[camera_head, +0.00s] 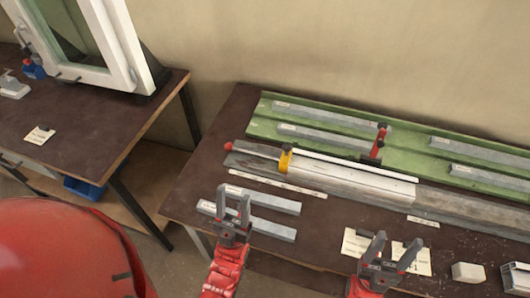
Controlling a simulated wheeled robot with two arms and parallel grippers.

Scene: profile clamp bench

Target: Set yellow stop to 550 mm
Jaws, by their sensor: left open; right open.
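The yellow stop (285,161) sits on the grey clamp bench rail (350,184), towards its left part. A thin rod with a red knob (228,147) runs to the left of it. A white scale strip (278,181) lies in front of the rail; its numbers are too small to read. My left gripper (234,197) is open and empty above the grey profiles at the table's front left. My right gripper (389,246) is open and empty near the paper notes at the front edge. Neither gripper touches the stop.
A green tray (262,117) with several grey profiles lies behind the rail. A red clamp (379,143) stands at its front side. Two grey profiles (275,201) lie at front left. Paper notes (355,243) and a pale block (467,273) lie at front right. Another table (90,120) holds a white window frame (118,45).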

